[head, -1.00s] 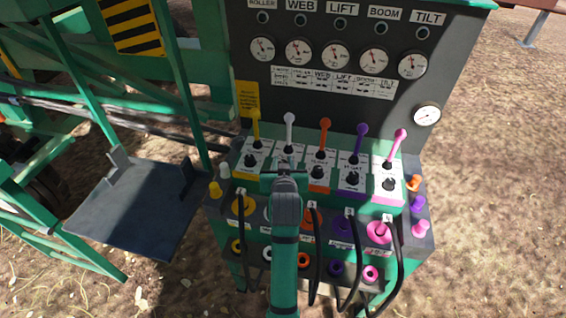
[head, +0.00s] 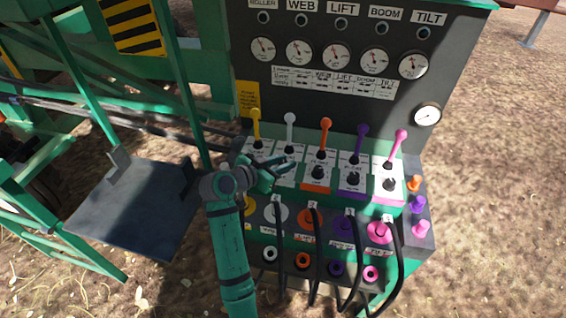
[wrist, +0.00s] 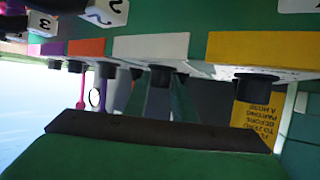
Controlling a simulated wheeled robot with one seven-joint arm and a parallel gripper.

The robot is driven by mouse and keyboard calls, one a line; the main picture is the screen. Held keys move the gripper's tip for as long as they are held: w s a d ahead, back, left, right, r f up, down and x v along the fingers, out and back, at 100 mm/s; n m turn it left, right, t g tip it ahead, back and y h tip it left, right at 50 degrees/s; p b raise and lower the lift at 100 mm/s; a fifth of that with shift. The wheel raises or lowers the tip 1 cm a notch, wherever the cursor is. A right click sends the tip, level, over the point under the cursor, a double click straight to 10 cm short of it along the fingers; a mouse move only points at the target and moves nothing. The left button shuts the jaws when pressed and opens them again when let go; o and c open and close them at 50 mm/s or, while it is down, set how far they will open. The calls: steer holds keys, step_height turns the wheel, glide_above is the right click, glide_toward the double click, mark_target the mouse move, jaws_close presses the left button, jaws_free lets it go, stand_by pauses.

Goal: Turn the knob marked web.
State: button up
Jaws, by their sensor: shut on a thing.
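The control panel has a row of black knobs in front of coloured levers. The web knob (wrist: 160,77) is the black one at the white-edged plate, second from the left in the head view, where my fingers mostly hide it. My gripper (head: 283,164) reaches it from the left. In the wrist view my two fingers (wrist: 163,92) stand on either side of this knob and are shut on it. The WEB label (head: 301,20) is on the upright board above. The knob's pointer direction cannot be seen.
A white lever (head: 290,122) stands just behind the knob, between a yellow lever (head: 257,118) and an orange lever (head: 325,128). The roller knob (wrist: 254,86) is close beside it. Black hoses (head: 314,260) hang in front. A dark platform (head: 125,215) is at the left.

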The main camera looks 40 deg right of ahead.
steer(key=m+g, duration=0.2)
steer(key=g, duration=0.1)
steer(key=shift+m+g, duration=0.3)
steer(key=shift+m, duration=0.1)
steer(key=m+g+y, duration=0.1)
steer(key=m+g, duration=0.2)
steer(key=g, duration=0.1)
steer(key=shift+m, duration=0.3)
steer(key=m+g+y, duration=0.2)
steer(key=m+g, duration=0.1)
steer(key=shift+m+g, duration=0.3)
steer(key=shift+m+g+y, duration=0.4)
steer(key=shift+m+y, duration=0.1)
steer(key=shift+m, duration=0.1)
steer(key=shift+a+f+m+g+y, duration=0.1)
steer(key=shift+f+m+g+y, duration=0.1)
steer(key=shift+m+g+y, duration=0.1)
steer(key=o, duration=1)
steer(key=shift+s, duration=0.1)
steer(key=shift+o, duration=0.2)
steer(key=shift+r, duration=0.1)
steer(key=shift+r, duration=0.1)
